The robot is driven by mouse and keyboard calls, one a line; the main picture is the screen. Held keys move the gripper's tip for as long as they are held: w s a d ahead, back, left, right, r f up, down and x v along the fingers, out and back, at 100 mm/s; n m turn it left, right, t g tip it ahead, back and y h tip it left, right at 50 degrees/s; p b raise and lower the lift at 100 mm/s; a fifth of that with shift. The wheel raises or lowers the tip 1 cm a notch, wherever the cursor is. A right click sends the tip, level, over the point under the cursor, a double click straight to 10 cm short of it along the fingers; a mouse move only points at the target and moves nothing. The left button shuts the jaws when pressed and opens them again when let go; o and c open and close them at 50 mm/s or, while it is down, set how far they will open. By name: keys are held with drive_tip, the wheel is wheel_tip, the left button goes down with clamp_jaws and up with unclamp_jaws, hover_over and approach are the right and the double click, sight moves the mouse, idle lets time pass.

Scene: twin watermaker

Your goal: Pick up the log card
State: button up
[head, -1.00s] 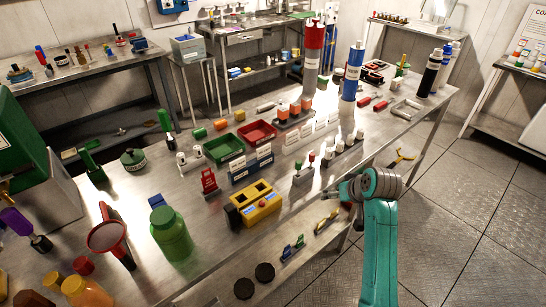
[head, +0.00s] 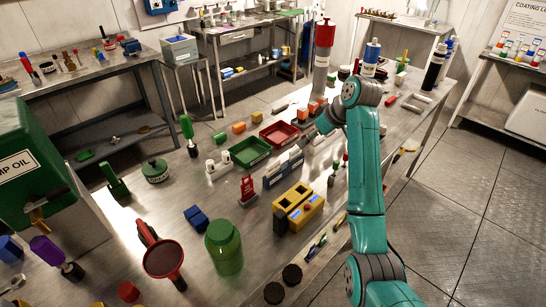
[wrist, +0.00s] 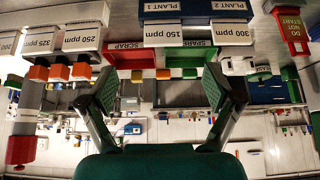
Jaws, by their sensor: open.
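My gripper (wrist: 163,92) is open, with nothing between its fingers. In the head view its end (head: 312,132) is over the workbench, close to white labelled blocks and the red tray; the arm hides part of them. The wrist view shows white blocks marked 250 ppm (wrist: 83,37), 150 ppm (wrist: 163,33) and 300 ppm (wrist: 230,34) beyond the fingertips. Blue holders marked PLANT 1 (wrist: 163,8) and PLANT 2 (wrist: 229,8) lie past them. I cannot tell which thing, if any of these, is the log card.
A red tray (head: 279,146) marked SCRAP and a green tray (head: 250,163) marked SPARE sit near my gripper. A yellow box (head: 299,207), a red do-not-start tag (head: 248,189) and a tall red-and-grey column (head: 322,60) stand around.

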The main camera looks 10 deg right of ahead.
sight(297, 149)
drive_tip(key=x, duration=0.4)
drive_tip(key=shift+a, duration=0.35)
drive_tip(key=shift+x, duration=3)
drive_tip(key=shift+s+d+f, duration=0.1)
drive_tip(key=c, duration=1.1)
